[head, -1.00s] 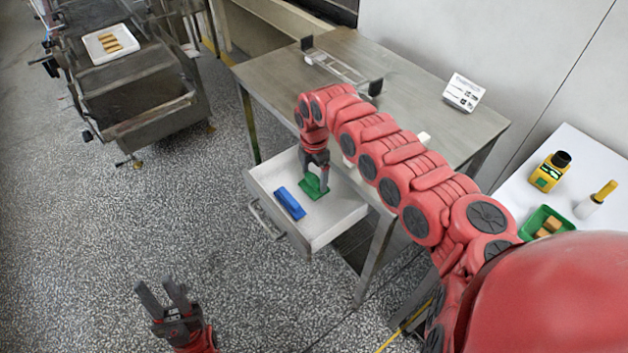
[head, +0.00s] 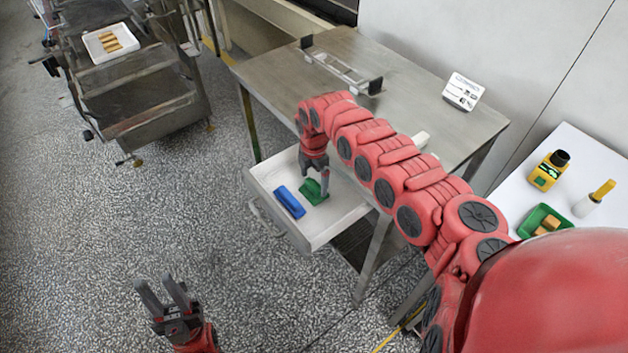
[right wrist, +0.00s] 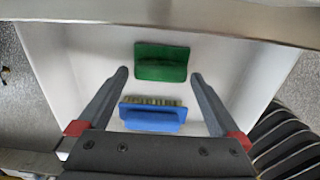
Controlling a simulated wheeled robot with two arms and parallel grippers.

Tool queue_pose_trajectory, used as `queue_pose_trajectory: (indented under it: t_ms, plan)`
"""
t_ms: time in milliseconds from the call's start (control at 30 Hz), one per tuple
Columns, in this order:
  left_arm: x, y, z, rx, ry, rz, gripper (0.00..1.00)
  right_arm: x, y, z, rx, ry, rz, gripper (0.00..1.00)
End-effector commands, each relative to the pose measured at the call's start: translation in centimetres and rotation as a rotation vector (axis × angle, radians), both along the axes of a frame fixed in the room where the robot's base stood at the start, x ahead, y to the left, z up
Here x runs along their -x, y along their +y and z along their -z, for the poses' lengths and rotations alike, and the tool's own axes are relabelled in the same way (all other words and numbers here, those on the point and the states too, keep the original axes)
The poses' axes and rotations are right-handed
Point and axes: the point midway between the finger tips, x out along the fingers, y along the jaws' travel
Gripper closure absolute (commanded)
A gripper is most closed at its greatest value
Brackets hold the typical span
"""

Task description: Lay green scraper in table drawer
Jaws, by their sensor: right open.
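The green scraper (head: 313,193) lies in the open white table drawer (head: 345,217), beside a blue brush (head: 289,202). In the right wrist view the green scraper (right wrist: 162,55) lies flat on the drawer floor. My right gripper (head: 315,176) is open over the drawer. Its fingers stand apart on either side in the right wrist view, with nothing held between them, and the scraper is just past the fingertips. My left gripper (head: 158,284) is open and empty, low over the floor at the lower left.
The drawer hangs out under a metal table (head: 410,105) bearing a wire frame (head: 342,70) and a sign card (head: 462,91). A white side table at right holds a yellow device (head: 547,172), a bottle (head: 590,203) and a green tray (head: 530,219).

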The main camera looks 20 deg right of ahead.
Motion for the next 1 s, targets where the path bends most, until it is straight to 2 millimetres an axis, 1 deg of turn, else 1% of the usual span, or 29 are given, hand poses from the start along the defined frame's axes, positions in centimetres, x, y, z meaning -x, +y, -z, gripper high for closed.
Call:
queue_pose_trajectory:
  t_ms: [167,300,400,500,600,700,1000]
  plan:
    - [0.0,0.0,0.8,0.000,0.000,0.000,0.64,-0.2,-0.3,-3.4,0.003,-0.005,0.003,0.00]
    - [0.0,0.0,1.5,0.000,0.000,0.000,0.64,-0.2,-0.1,-6.6,0.000,-0.008,0.001,0.00]
    - [0.0,0.0,1.9,0.000,0.000,0.000,0.64,-0.1,-0.1,-8.6,0.003,-0.004,-0.001,0.00]
    - [0.0,0.0,2.1,0.000,0.000,0.000,0.64,-0.1,-0.1,-10.1,0.002,-0.003,0.000,0.00]
    - [0.0,0.0,2.2,0.000,0.000,0.000,0.64,0.0,-0.1,-10.9,0.002,-0.002,0.000,0.00]
    - [0.0,0.0,2.3,0.000,0.000,0.000,0.64,0.0,-0.1,-11.2,0.002,0.000,-0.001,0.00]
    - [0.0,0.0,2.2,0.000,0.000,0.000,0.64,0.0,0.0,-11.3,0.002,0.002,-0.001,0.00]
